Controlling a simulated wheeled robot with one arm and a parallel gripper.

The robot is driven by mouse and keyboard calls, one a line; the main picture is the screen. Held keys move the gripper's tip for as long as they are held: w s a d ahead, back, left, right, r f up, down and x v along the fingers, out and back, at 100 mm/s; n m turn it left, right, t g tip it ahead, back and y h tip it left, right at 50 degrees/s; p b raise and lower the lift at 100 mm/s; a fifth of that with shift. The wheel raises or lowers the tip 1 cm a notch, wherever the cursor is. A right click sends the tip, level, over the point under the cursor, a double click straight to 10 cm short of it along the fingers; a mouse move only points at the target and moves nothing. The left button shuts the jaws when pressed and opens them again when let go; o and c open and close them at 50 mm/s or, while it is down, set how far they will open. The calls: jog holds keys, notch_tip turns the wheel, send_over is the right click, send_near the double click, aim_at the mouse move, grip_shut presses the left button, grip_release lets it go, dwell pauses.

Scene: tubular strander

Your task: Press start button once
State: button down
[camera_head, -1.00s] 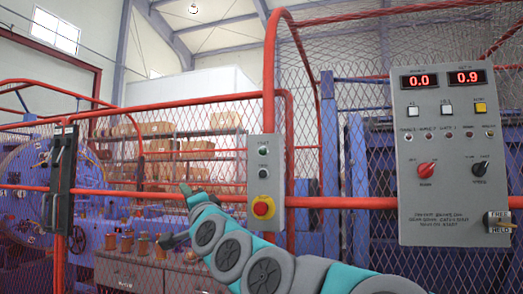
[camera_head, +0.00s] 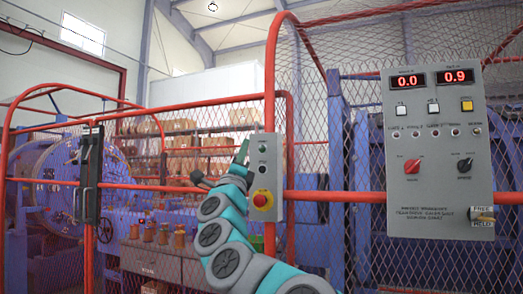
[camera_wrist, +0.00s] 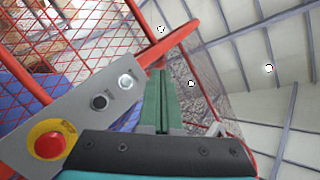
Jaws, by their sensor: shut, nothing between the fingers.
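The grey button box (camera_head: 265,178) hangs on the red post in the head view. It has a pale upper button (camera_head: 262,148), a black button (camera_head: 262,169) and a red stop knob on yellow (camera_head: 262,200). In the wrist view the pale button (camera_wrist: 127,82), black button (camera_wrist: 99,102) and red knob (camera_wrist: 50,145) lie left of the fingers. The button labels are too small to read. My gripper (camera_head: 243,143) is shut and empty, its green fingers pointing up just left of the box's upper part. In the wrist view the fingertips (camera_wrist: 161,74) appear right of the pale button, apparently apart from it.
A larger control panel (camera_head: 437,150) with red displays and knobs is at the right. Red-framed mesh fencing (camera_head: 190,110) spans the scene. A black latch (camera_head: 90,172) is on the fence at the left. Shelves with spools stand behind the mesh.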

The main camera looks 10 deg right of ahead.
aim_at(262, 149)
jog(key=shift+w, duration=0.1)
jog(key=shift+w+d+p, duration=0.25)
jog(key=shift+w+d, duration=0.6)
jog(key=shift+w, duration=0.3)
jog(key=shift+w+d+p, duration=0.2)
jog(key=shift+w+d, duration=0.65)
jog(key=shift+w, duration=0.3)
jog(key=shift+w+d+p, duration=0.25)
jog(key=shift+w+d, duration=0.6)
jog(key=shift+w, duration=0.3)
jog(key=shift+d, duration=0.1)
jog(key=shift+w+d, duration=0.15)
jog(key=shift+w, duration=0.2)
